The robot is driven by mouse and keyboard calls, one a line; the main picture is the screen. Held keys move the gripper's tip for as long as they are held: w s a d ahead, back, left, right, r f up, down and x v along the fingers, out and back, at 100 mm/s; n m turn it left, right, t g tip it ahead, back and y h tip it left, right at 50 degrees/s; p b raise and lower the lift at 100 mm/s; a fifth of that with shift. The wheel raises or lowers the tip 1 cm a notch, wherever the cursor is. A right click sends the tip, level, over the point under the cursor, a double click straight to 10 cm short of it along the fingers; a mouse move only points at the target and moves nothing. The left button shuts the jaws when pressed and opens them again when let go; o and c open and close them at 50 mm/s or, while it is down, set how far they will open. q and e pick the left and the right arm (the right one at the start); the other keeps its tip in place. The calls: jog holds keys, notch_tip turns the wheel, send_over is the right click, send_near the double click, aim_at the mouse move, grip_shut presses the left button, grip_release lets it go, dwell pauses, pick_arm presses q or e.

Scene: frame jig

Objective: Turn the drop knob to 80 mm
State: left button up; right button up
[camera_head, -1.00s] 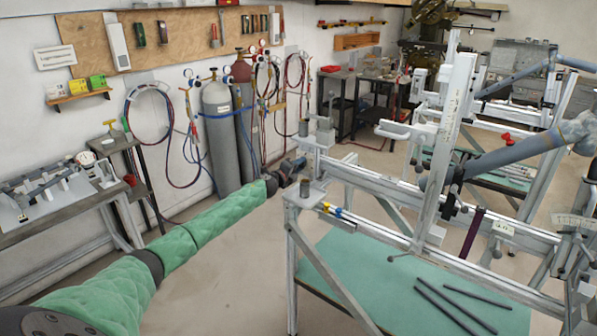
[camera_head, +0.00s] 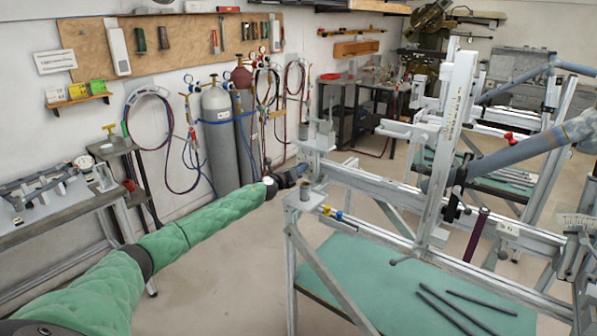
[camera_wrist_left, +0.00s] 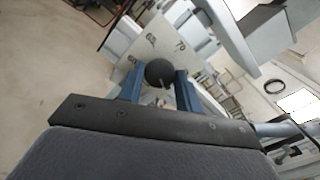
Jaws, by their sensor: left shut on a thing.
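The black round drop knob (camera_wrist_left: 159,72) shows in the left wrist view, between the two blue fingers of my left gripper (camera_wrist_left: 160,88). The fingers are shut on the knob's sides. A light mark shows on the knob's lower edge. Behind it is a pale scale plate (camera_wrist_left: 162,42) with printed numbers; 70 is legible, the others are small and tilted, and I cannot tell the exact setting. In the head view my left gripper (camera_head: 291,175) is small and dark at the left end of the jig (camera_head: 385,186); the knob cannot be made out there. My right gripper is not in view.
A green-topped table (camera_head: 380,285) under the jig holds several dark rods (camera_head: 448,308). A blue-grey tube (camera_head: 515,152) crosses the jig at right. Gas cylinders (camera_head: 220,140) stand by the wall beyond my left arm. Open floor lies below that arm.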

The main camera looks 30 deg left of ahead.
pick_arm(q)
jog(key=shift+f, duration=0.1)
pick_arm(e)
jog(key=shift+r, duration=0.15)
pick_arm(q)
jog(key=o, duration=1)
jog(key=shift+s, duration=0.1)
jog(key=shift+s+a+b, duration=0.15)
jog(key=shift+s+b, duration=0.3)
jog(key=shift+s, duration=1.45)
jog(key=shift+s+a+b, duration=0.15)
jog(key=shift+s+b, duration=0.3)
jog(key=shift+s, duration=1.45)
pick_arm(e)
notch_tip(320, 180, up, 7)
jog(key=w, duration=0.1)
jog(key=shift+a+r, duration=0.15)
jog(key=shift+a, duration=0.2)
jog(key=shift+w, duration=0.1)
